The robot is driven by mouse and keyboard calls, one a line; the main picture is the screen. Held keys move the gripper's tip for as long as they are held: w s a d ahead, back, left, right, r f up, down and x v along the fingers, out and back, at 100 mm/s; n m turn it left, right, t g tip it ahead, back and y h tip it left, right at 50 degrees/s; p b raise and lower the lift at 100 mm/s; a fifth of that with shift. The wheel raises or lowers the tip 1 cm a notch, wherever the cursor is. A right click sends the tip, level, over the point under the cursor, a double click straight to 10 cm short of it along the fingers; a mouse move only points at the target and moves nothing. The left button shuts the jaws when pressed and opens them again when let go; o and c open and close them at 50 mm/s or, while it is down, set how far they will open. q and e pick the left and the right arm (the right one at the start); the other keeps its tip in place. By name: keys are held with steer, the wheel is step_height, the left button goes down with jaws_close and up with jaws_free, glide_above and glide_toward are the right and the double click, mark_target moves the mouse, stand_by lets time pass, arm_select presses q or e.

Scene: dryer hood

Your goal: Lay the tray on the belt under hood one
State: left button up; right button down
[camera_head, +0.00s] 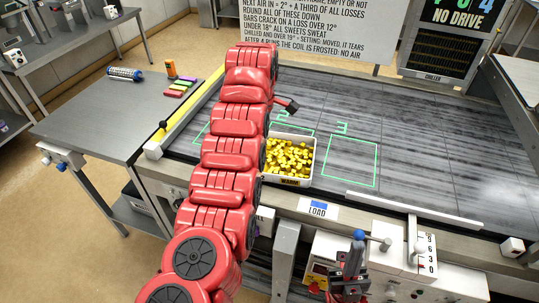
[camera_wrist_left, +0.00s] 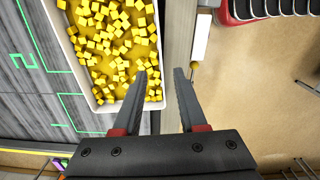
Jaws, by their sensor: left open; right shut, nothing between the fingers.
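The tray (camera_head: 266,177) is a white box filled with small yellow cubes. It sits at the front edge of the dark belt (camera_head: 420,150), just in front of the green mark 2 and left of outline 3 (camera_head: 349,160). In the left wrist view the tray (camera_wrist_left: 71,50) fills the upper left. In the head view my red left arm hides most of that gripper and outline 1. My right gripper (camera_head: 351,258) is shut and empty at the bottom, in front of the belt.
A white rail (camera_head: 412,209) runs along the belt's front right, and a yellow bar (camera_head: 190,108) along its left end. A control box with knobs (camera_head: 400,265) stands in front. The belt's right half is clear.

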arm_select(q)
steer(key=p, duration=0.2)
glide_above(263, 173)
step_height(263, 173, down, 7)
steer(key=shift+w+a+f, duration=0.1)
steer(key=shift+w+f, duration=0.05)
steer(key=shift+f, duration=0.05)
step_height(263, 173, down, 4)
steer(key=p, duration=0.4)
steer(key=shift+f, duration=0.85)
steer(key=shift+c, duration=0.3)
jaws_close()
